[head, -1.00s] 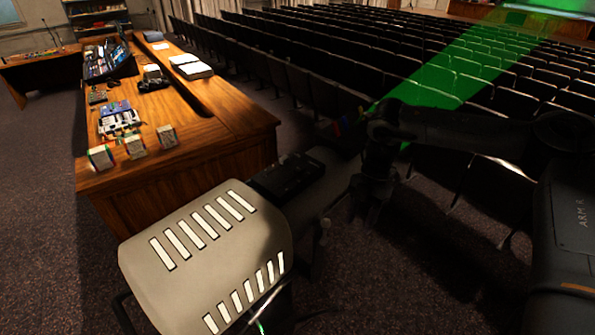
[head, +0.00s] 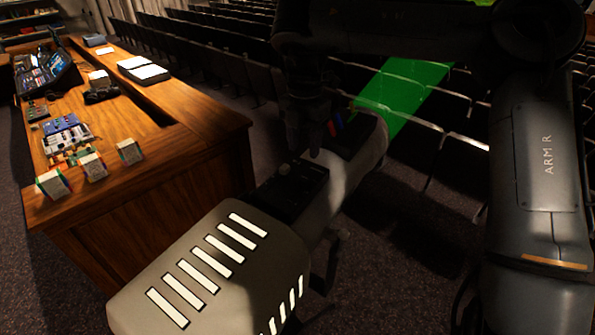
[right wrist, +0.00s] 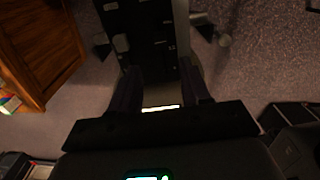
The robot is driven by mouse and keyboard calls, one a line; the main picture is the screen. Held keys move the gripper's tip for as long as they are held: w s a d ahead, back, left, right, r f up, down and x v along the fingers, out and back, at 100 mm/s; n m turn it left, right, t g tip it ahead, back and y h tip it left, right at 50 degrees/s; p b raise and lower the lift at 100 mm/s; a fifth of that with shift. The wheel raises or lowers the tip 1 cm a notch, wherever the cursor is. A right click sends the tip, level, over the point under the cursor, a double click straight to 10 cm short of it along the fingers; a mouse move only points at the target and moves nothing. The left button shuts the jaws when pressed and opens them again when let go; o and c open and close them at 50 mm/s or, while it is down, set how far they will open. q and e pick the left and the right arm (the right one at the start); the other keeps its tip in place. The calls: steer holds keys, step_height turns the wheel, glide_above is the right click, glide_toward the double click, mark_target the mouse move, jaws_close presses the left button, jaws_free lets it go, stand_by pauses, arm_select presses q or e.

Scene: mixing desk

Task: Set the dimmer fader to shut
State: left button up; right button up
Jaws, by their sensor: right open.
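A big grey spotlight (head: 215,265) with white-lit slots stands in the front middle of the head view. A black control panel (head: 290,190) sits on its side; in the right wrist view the panel (right wrist: 150,55) shows pale scale marks and light grey knobs (right wrist: 121,43). One of these is likely the dimmer fader, but I cannot tell its setting. My right gripper (head: 318,145) points down above the panel's far end, apart from it. In the right wrist view its two dark fingers (right wrist: 160,90) are spread with nothing between them. My left gripper is not in view.
A wooden desk (head: 150,190) with card stacks (head: 92,167), a mixing console (head: 45,80) and papers stands at left. Rows of dark seats (head: 215,60) fill the back.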

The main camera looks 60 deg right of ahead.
mark_target(304, 179)
step_height(304, 179, down, 9)
steer(key=shift+s+f+p, duration=0.1)
steer(key=shift+p, duration=0.6)
jaws_close()
